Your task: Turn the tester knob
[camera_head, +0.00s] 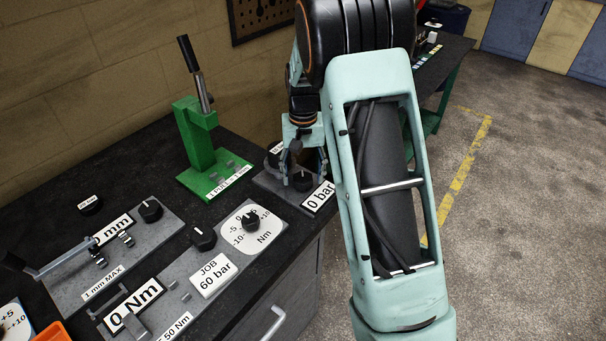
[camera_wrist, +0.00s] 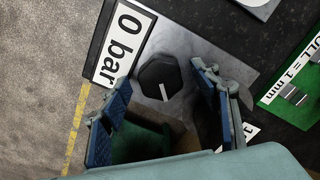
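The tester knob, a black faceted knob (camera_wrist: 160,76) with a white pointer line, sits on a grey panel (camera_wrist: 184,42) beside a white "0 bar" plate (camera_wrist: 122,42). In the head view the knob (camera_head: 302,182) shows low between the fingers, and the "0 bar" plate (camera_head: 319,198) lies to its right. My gripper (camera_head: 305,168) points down over this panel. In the wrist view my gripper (camera_wrist: 160,80) is open, with one blue-padded finger on each side of the knob. A gap shows between the right finger and the knob; I cannot tell how far down the fingertips reach.
A green stand with a lever (camera_head: 197,140) stands left of my gripper. A wall (camera_head: 110,70) runs behind the bench. Floor (camera_head: 520,200) is open at right.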

